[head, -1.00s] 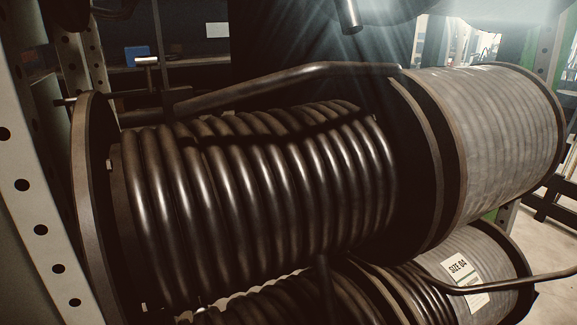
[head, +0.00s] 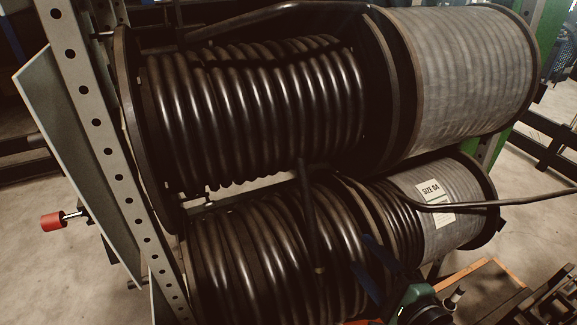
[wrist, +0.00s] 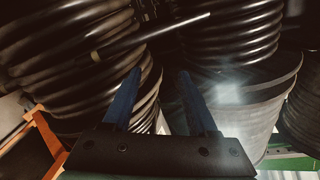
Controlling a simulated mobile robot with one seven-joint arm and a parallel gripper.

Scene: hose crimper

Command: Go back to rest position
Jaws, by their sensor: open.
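My gripper (wrist: 158,72) is open and empty in the wrist view, its two blue fingers spread apart in front of coiled black hose (wrist: 75,55). In the head view my gripper (head: 362,256) shows at the bottom, right of centre, in front of the lower hose reel (head: 250,255). A loose black hose end (head: 310,215) hangs down just left of the fingers. A hose piece with a cut end (wrist: 180,30) crosses above the fingers in the wrist view. I see no hose between the fingers.
Above are a large black hose reel (head: 250,110) and a grey wrapped spool (head: 460,85). A spool labelled SIZE 04 (head: 435,205) has a hose (head: 530,198) sticking out right. A perforated rack post (head: 110,160) stands left. Open floor (head: 50,275) shows at lower left.

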